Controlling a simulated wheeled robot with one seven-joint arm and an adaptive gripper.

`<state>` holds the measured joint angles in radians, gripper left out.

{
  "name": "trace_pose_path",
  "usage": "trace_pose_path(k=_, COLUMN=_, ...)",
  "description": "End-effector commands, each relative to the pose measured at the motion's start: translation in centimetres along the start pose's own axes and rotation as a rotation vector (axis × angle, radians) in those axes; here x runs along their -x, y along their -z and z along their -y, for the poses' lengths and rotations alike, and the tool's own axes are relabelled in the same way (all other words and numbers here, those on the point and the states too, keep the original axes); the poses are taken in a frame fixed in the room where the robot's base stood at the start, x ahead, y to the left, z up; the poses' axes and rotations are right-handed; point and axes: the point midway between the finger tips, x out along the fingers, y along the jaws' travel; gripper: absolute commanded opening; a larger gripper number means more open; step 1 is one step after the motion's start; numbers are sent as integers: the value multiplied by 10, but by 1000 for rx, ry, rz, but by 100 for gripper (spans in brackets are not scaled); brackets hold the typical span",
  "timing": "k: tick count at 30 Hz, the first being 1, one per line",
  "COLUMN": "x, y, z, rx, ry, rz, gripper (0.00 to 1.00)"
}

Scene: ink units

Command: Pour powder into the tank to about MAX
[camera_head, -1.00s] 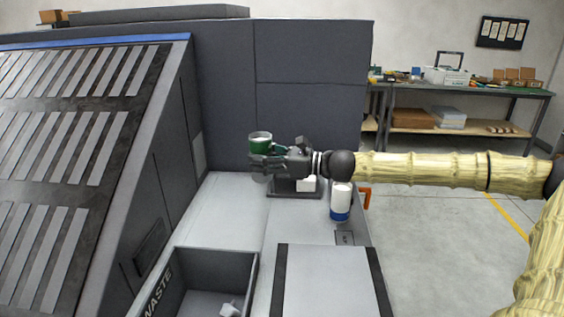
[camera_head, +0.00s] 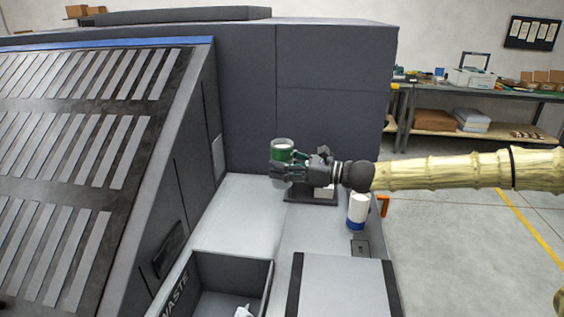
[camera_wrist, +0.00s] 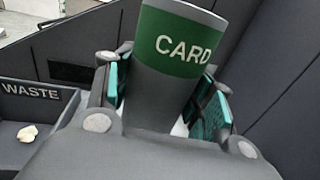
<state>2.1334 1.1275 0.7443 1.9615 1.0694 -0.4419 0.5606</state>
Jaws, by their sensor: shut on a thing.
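My gripper (camera_head: 285,168) is shut on a cylindrical container with a green band (camera_head: 282,150), above the back of the grey ledge. The container's upper end looks pale; its contents cannot be made out. In the wrist view, the grey container (camera_wrist: 165,95) sits between my teal finger pads, and its green band reads "CARD". A dark base with a white part (camera_head: 312,192) stands on the ledge below my gripper, partly hidden by it. I cannot tell whether this is the tank, and no MAX mark is readable.
A white bottle with a blue bottom (camera_head: 357,211) stands right of the dark base, beside an orange handle (camera_head: 384,205). The open WASTE bin (camera_head: 262,270) in front holds a pale scrap. A dark machine wall (camera_head: 330,110) rises behind the ledge. The ledge's left middle is clear.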

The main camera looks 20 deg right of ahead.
Motion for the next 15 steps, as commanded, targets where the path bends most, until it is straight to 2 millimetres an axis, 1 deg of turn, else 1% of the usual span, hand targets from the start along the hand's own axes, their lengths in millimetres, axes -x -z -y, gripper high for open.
trace_pose_path(k=1, x=3, y=-6, z=4, rx=0, ry=1, rz=-1, gripper=26)
trace_pose_path(k=15, x=29, y=-12, z=36, rx=0, ry=1, rz=-1, gripper=26)
